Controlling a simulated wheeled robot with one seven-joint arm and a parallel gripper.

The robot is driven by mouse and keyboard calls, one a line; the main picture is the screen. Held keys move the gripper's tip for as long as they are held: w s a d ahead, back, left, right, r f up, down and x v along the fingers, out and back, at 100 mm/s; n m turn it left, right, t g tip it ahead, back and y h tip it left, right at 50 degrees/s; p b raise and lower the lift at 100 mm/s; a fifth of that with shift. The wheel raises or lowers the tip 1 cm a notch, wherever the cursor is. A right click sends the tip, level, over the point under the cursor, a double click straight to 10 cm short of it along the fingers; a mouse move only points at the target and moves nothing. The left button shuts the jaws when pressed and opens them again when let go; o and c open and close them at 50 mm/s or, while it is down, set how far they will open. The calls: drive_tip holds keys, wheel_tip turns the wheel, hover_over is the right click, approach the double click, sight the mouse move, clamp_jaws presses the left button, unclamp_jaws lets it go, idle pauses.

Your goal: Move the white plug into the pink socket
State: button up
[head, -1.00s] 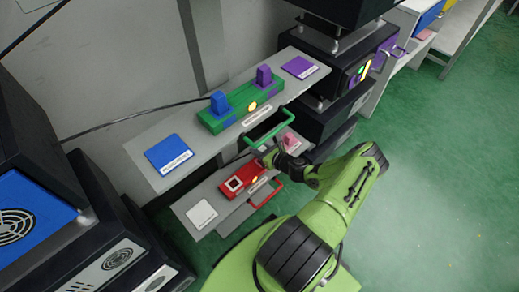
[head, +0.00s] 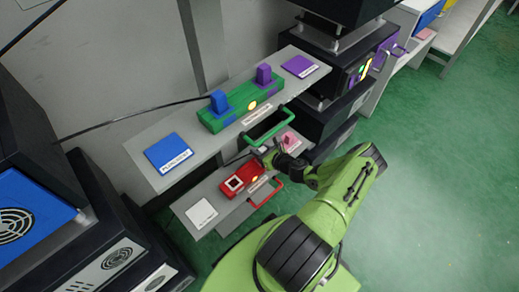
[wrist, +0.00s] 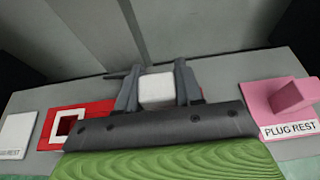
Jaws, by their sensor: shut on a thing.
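The white plug (wrist: 157,89) is a pale block between the two fingers of my gripper (head: 267,156), which is shut on it. In the wrist view the plug stands above the red fixture (wrist: 97,110); I cannot tell whether its lower end touches anything. The white-framed socket (wrist: 68,128) at the fixture's left end is empty. The pink socket does not show; my gripper hides the right part of the fixture. In the head view my gripper is over the right end of the red fixture (head: 241,182), and the white plug is not clearly visible.
A pink plug (wrist: 293,94) stands on the pink plug rest (wrist: 258,98) to the right. A white rest plate (head: 201,213) lies bare at the left. A red handle (head: 267,193) is in front. The upper shelf carries a green fixture (head: 238,106) with blue and purple plugs, and a green handle (head: 269,127).

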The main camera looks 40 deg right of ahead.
drive_tip(key=shift+f, duration=1.25)
drive_tip(key=o, duration=1.1)
drive_tip(key=p+v, duration=0.4)
drive_tip(key=v, duration=1.1)
drive_tip(key=shift+s+r+p, duration=0.2)
drive_tip(key=shift+s+p, duration=0.1)
